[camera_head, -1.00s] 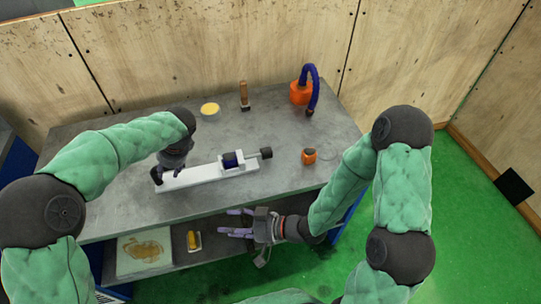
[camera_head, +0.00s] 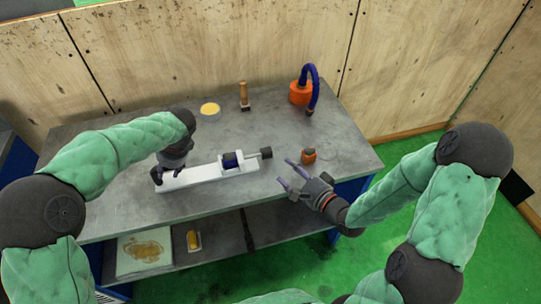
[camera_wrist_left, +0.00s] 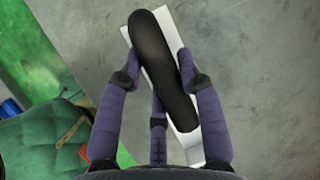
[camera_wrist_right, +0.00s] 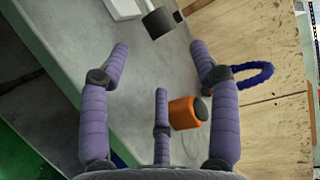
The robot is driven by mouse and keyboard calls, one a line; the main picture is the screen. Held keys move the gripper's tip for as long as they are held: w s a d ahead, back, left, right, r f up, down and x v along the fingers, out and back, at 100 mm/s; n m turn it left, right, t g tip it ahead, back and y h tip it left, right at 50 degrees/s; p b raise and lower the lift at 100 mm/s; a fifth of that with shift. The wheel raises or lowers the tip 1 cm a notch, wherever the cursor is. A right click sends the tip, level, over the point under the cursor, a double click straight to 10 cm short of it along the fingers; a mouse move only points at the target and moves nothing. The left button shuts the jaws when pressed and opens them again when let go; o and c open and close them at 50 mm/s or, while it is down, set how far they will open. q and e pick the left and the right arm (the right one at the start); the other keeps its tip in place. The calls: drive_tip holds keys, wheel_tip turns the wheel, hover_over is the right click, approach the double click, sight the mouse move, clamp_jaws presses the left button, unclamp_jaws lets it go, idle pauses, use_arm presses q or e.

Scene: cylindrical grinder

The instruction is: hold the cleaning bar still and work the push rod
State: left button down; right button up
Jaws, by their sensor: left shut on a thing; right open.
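The cleaning device is a long white bar (camera_head: 195,177) lying on the grey table, with a dark blue roll (camera_head: 231,160) near its right part. A black knob (camera_head: 266,152), which looks like the push rod's end, sticks out at its right; it also shows in the right wrist view (camera_wrist_right: 158,23). My left gripper (camera_head: 166,170) is at the bar's left end, shut on its black handle (camera_wrist_left: 163,65), with fingers on both sides. My right gripper (camera_head: 288,175) is open and empty near the table's front right edge, apart from the knob.
A small orange jar (camera_head: 308,156) stands just behind my right gripper. An orange canister (camera_head: 299,93) with a blue hose, a brush (camera_head: 244,97) and a yellow disc (camera_head: 210,109) stand farther back. A lower shelf holds a stained tray (camera_head: 123,265) and a yellow item (camera_head: 193,240).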

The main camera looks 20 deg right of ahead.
sight(271, 156)
drive_tip(key=x, duration=1)
drive_tip(key=shift+a, duration=0.1)
clamp_jaws()
unclamp_jaws()
drive_tip(key=v, duration=1.2)
